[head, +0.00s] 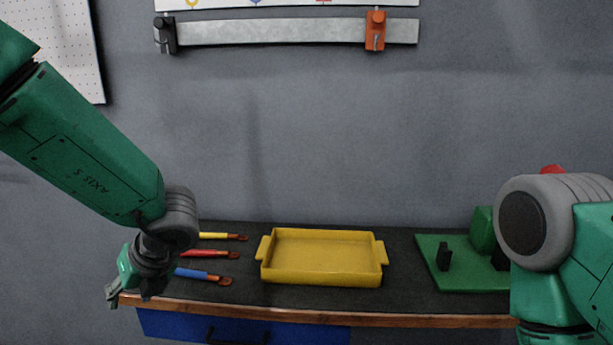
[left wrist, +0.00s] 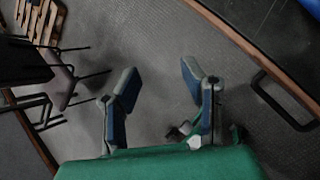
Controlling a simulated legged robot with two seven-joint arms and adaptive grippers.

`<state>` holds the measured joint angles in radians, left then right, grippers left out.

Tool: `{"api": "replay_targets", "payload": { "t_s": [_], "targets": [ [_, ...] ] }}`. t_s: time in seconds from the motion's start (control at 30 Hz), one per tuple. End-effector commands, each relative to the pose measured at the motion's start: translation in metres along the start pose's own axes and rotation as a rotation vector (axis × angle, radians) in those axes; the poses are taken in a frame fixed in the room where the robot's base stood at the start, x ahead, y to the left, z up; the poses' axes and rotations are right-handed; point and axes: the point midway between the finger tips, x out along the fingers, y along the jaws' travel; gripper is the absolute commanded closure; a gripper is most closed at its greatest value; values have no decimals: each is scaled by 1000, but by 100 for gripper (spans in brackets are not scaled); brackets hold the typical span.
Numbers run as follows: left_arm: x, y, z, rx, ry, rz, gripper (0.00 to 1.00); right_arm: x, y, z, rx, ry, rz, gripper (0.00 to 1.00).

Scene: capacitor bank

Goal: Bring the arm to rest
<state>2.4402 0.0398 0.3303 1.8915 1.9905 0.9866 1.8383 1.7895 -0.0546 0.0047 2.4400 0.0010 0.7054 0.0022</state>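My left arm comes in from the left in the head view. Its gripper (head: 129,292) hangs at the left front corner of the bench, near the wooden edge. In the left wrist view the two fingers of this gripper (left wrist: 157,95) stand wide apart with nothing between them, and the floor shows beyond. My right arm shows at the right edge of the head view, over the right end of the bench. Its gripper is out of the picture.
The bench (head: 400,306) holds a yellow tray (head: 322,279), several coloured-handled tools (head: 205,254) and a green board (head: 455,280). A metal rail (head: 270,32) with a black clamp (head: 166,34) and an orange clamp (head: 375,31) is on the wall. A chair (left wrist: 62,85) stands on the floor.

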Motion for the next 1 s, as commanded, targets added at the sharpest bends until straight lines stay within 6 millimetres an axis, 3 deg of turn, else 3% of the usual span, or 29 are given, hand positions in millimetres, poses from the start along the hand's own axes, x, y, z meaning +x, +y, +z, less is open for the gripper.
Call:
{"api": "replay_targets", "payload": {
  "t_s": [0.17, 0.27, 0.37, 0.47, 0.6, 0.73, 0.77, 0.9, 1.0],
  "targets": [
    [49, 4, -14, 452, -103, 33, 63, 2, 0, 1, 0, -1, 0, 60],
    [83, 6, -30, 829, -169, 50, 63, 4, 0, 1, 0, -1, 0, 60],
    [119, 6, -60, 1310, -237, 56, 63, 6, 0, 1, 0, -1, 0, 60],
    [149, 8, -101, 1807, -302, 34, 63, 8, 0, 1, 0, -1, 0, 60],
    [180, 19, -177, 2495, -413, -62, 63, 11, 0, 1, 0, -1, 0, 60],
    [193, 43, -255, 3059, -581, -234, 63, 13, 0, 1, 0, -1, 0, 60],
    [194, 49, -271, -2973, 593, 264, 63, 14, 0, 1, 0, -1, 0, 60],
    [190, 78, -329, -2529, 630, 352, 63, 15, 0, 1, 0, -1, 0, 60],
    [186, 91, -350, -2357, 654, 380, 63, 15, 0, 1, 0, -1, 0, 60]
  ]
}}
